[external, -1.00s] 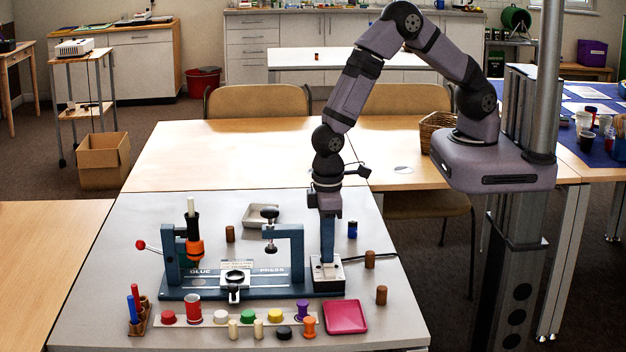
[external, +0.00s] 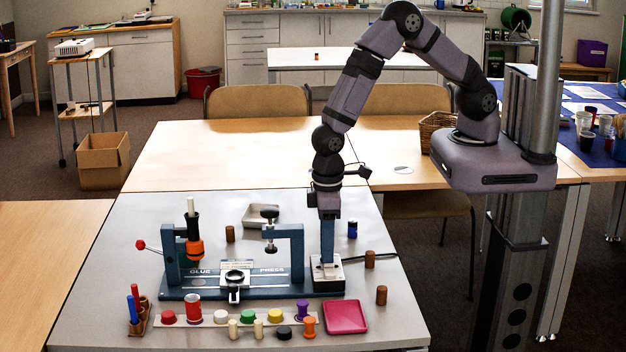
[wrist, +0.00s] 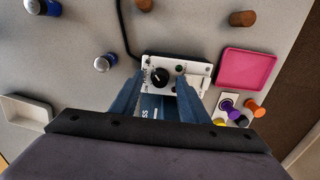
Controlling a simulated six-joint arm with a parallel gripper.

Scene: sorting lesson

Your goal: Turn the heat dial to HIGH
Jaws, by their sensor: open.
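The heat dial (wrist: 159,77) is a round black knob on a small white control box (wrist: 196,70), in the upper middle of the wrist view. A pale mark shows on the knob; the lettering around it is too small to read. My gripper (wrist: 159,83) is open, with one blue finger on each side of the dial. I cannot tell whether the fingers touch it. In the external view my gripper (external: 327,255) points straight down over the control box (external: 327,274) at the right end of the blue glue press (external: 205,283). The fingers hide the dial there.
A pink tray (external: 345,316) lies in front of the box. Brown cylinders (external: 381,294) and a blue one (external: 352,229) stand around it. The press's C-shaped frame (external: 290,245) rises just left of my gripper. A dark cable (wrist: 125,35) leaves the box.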

